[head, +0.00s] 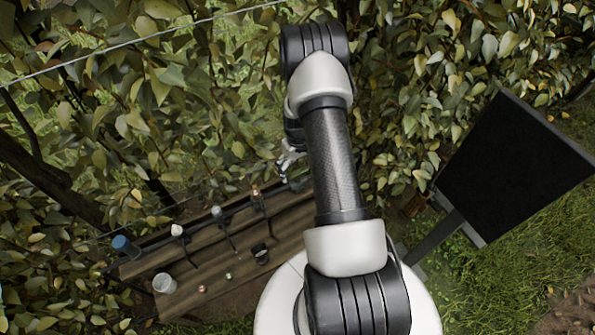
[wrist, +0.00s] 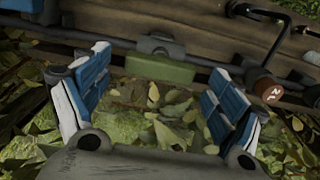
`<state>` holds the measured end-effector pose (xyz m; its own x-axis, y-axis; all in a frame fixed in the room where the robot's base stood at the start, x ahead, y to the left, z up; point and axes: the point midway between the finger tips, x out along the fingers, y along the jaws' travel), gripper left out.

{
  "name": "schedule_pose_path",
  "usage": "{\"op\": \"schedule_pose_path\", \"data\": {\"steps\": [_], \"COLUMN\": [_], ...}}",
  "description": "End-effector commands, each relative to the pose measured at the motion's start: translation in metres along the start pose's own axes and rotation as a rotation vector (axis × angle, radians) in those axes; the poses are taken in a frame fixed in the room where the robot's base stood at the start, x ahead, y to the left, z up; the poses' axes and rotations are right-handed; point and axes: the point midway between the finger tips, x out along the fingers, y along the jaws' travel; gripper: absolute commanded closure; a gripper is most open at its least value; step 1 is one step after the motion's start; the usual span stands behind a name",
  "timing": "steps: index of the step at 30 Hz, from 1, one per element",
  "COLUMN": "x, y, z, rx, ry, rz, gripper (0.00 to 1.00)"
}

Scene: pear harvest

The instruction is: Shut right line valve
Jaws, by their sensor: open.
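My gripper (wrist: 155,72) is open in the wrist view, with its two blue-padded fingers apart and nothing between them. Beyond the fingertips, a green block (wrist: 160,68) sits on a dark pipe (wrist: 105,66) along a wooden board. To its right is a rust-brown cylinder (wrist: 268,90) with white marks, with a black bent rod above it. I cannot tell for sure which part is the right line valve. In the head view my gripper (head: 290,160) is partly hidden behind my arm, above the right end of the wooden bench.
A dark panel (head: 515,168) on a post stands at the right.

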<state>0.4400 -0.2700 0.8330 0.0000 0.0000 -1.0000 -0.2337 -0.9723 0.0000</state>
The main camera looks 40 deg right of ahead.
Motion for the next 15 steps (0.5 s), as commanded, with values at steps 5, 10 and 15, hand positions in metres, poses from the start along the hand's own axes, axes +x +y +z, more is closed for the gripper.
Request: {"op": "schedule_pose_path", "data": {"steps": [5,10,15], "x": [0.0111,0.0116,0.0115], "y": [-0.0001,0.0,0.0], "z": [0.0002,-0.0001,0.0], "rx": [0.0,0.0,0.0], "ry": [-0.001,0.0,0.0], "rz": [0.0,0.0,0.0], "gripper": [0.13,0.13,0.18]}}
